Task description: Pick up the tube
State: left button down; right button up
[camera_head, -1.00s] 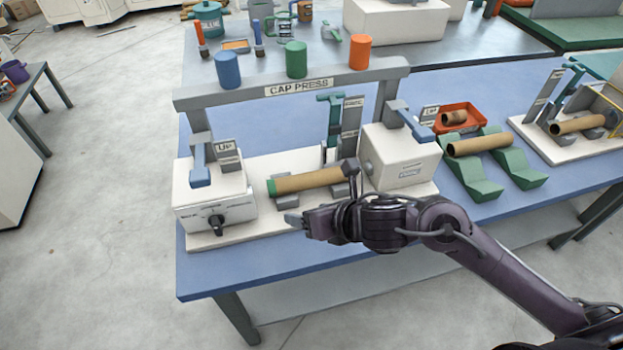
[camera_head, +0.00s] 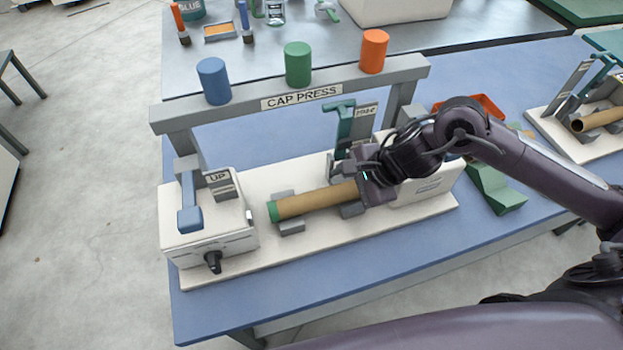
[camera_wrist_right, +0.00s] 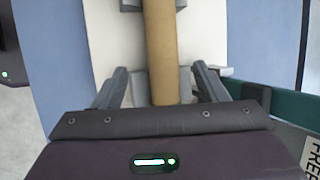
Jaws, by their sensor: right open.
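A brown cardboard tube (camera_head: 315,201) with a green cap (camera_head: 272,211) on its left end lies on grey cradle blocks of the cap press. Its right end is hidden behind my right gripper (camera_head: 355,183) in the head view. In the right wrist view the tube (camera_wrist_right: 161,45) runs between the two spread fingers of my right gripper (camera_wrist_right: 161,88), with a gap on each side. The gripper is open and holds nothing. My left gripper is not in view.
The cap press frame carries blue (camera_head: 214,81), green (camera_head: 298,64) and orange (camera_head: 374,51) cylinders. A white block with a blue lever (camera_head: 188,205) stands left of the tube. A teal upright (camera_head: 340,125) stands close behind my right gripper. Another tube (camera_head: 597,120) lies at the right.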

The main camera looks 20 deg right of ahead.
aim_at(330, 195)
jog(key=shift+a+f, duration=0.15)
jog(key=shift+f, duration=0.05)
jog(key=p+x, duration=0.1)
jog(key=x, duration=0.2)
jog(key=shift+a+p, duration=0.2)
jog(key=shift+p, duration=0.2)
jog(key=x, duration=0.2)
jog(key=shift+w+f+p, duration=0.25)
jog(key=shift+w+p, duration=0.05)
jog(key=shift+p, duration=0.05)
jog(key=shift+w+a+f, duration=0.15)
jog(key=shift+a+f, duration=0.05)
jog(key=shift+f, duration=0.25)
jog(key=c, duration=1)
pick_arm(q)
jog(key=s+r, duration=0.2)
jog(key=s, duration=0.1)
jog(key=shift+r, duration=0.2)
pick_arm(e)
jog(key=shift+c, duration=0.4)
jog(key=shift+r, duration=0.15)
